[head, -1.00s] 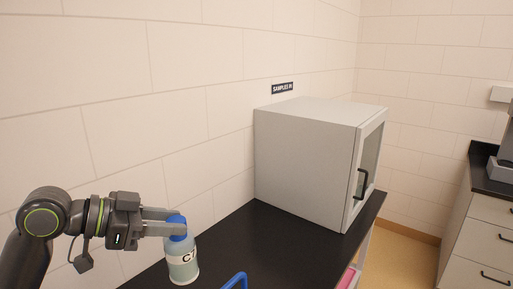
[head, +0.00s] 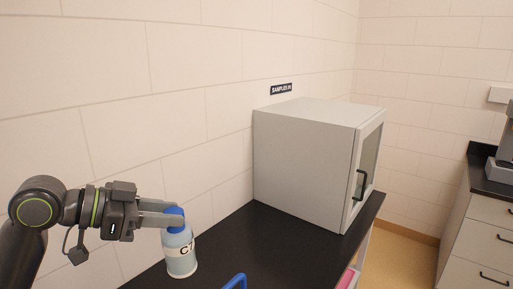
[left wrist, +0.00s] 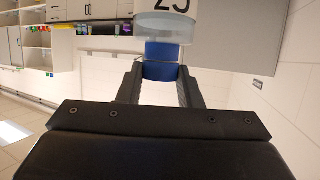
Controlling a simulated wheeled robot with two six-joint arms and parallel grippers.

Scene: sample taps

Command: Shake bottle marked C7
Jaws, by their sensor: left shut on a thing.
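My left gripper (head: 177,216) is shut on the blue cap of a clear, pale bottle (head: 181,263) in the lower left of the head view. The bottle's white label reads C7, partly turned from view. The bottle hangs below the fingers, leaning slightly, over the black bench top; I cannot tell its exact height. In the left wrist view, the blue cap (left wrist: 161,61) sits between the two fingers, and the bottle body is cut off at the top edge. My right gripper is not in view.
A grey cabinet (head: 302,165) with a glass door and black handle stands on the black bench (head: 262,240), below a "SAMPLES IN" sign (head: 281,89). A blue, handle-like bar (head: 236,281) shows at the bottom edge. Bench between bottle and cabinet is clear.

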